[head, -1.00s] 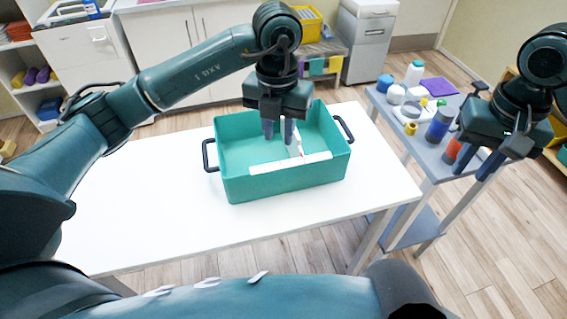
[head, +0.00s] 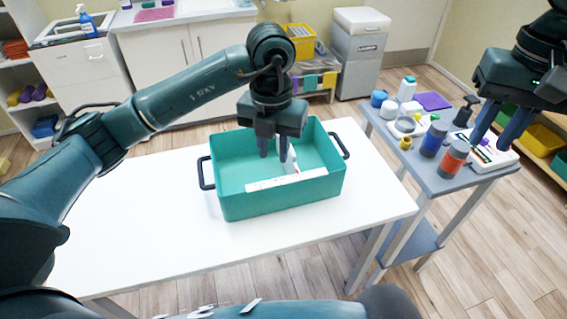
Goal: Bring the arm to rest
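My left gripper (head: 274,157) hangs fingers-down over the teal crate (head: 270,204). Its two fingers are apart with a gap between them, and I see nothing held. A white item with a red mark (head: 292,163) is in the crate, close beside the right finger and partly hidden by it; I cannot tell whether they touch. My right gripper (head: 490,144) is at the right, in front of the grey side table (head: 425,175) in the picture. Its fingers are apart and empty, pointing down and left.
The crate stands on a white table (head: 130,225) with bare room to its left. The side table holds an orange-and-grey bottle (head: 454,160), a blue bottle (head: 434,140), a black pump bottle (head: 466,110) and a purple cloth (head: 433,100). Cabinets (head: 190,55) stand behind.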

